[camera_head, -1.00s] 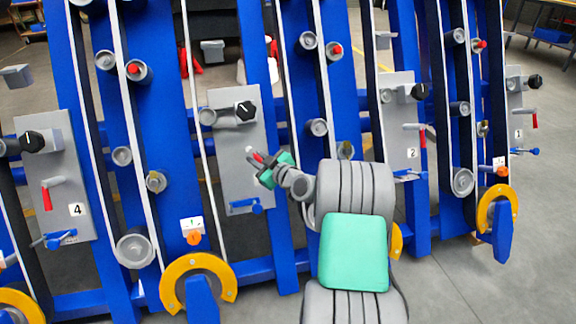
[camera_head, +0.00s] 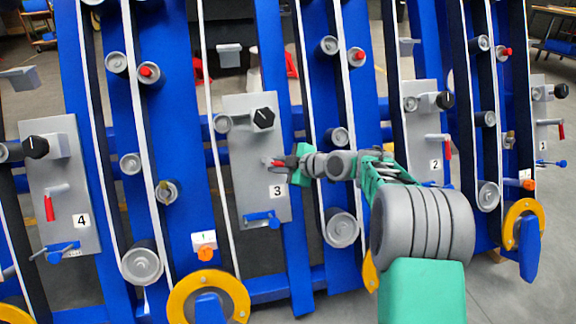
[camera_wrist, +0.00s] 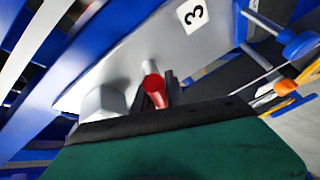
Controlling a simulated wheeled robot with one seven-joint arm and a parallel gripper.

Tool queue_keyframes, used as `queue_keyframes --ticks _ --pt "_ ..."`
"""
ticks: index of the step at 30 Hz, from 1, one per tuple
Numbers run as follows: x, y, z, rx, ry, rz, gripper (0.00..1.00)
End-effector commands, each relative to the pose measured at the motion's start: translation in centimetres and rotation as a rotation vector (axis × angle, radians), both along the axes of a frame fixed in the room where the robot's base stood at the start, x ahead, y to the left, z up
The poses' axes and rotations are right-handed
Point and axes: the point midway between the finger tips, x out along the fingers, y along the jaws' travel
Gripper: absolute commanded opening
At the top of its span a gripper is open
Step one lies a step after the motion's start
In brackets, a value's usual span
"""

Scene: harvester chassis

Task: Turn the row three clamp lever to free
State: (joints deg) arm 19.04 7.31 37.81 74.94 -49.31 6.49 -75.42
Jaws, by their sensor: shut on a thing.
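The row three panel (camera_head: 245,180) is a grey plate marked "3", standing in the middle of the head view. Its red-handled clamp lever (camera_head: 274,162) sits at mid-height, below a black knob. The lever points to the right in the picture; its exact angle is hard to tell. My gripper (camera_head: 285,162) reaches in from the right and is shut on the lever, hiding part of the handle. In the wrist view, the lever's red end (camera_wrist: 153,88) shows at the dark jaws, with its grey pivot behind.
A black knob (camera_head: 263,118) sits above the lever and a blue handle (camera_head: 262,219) below it. The row four lever (camera_head: 49,207) and row two lever (camera_head: 447,151) have red handles hanging down. Blue posts and grey rollers stand close on both sides.

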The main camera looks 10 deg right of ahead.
Motion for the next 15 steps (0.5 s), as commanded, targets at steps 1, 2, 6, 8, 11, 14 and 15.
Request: queue_keyframes --ticks 1,2,6,8,11,14,15 --pt "0.05 0.31 0.20 -0.002 -0.005 0.006 0.00" --pt "0.05 0.36 0.22 -0.003 -0.005 0.007 0.00" --pt "0.04 0.40 0.24 -0.004 -0.006 0.010 0.00" --pt "0.03 0.40 0.24 -0.004 -0.006 0.010 0.00" --pt "0.03 0.39 0.25 -0.003 -0.006 0.010 0.00" --pt "0.03 0.33 0.25 -0.002 -0.005 0.008 0.22" --pt "0.04 0.25 0.22 -0.003 -0.005 0.007 0.25"
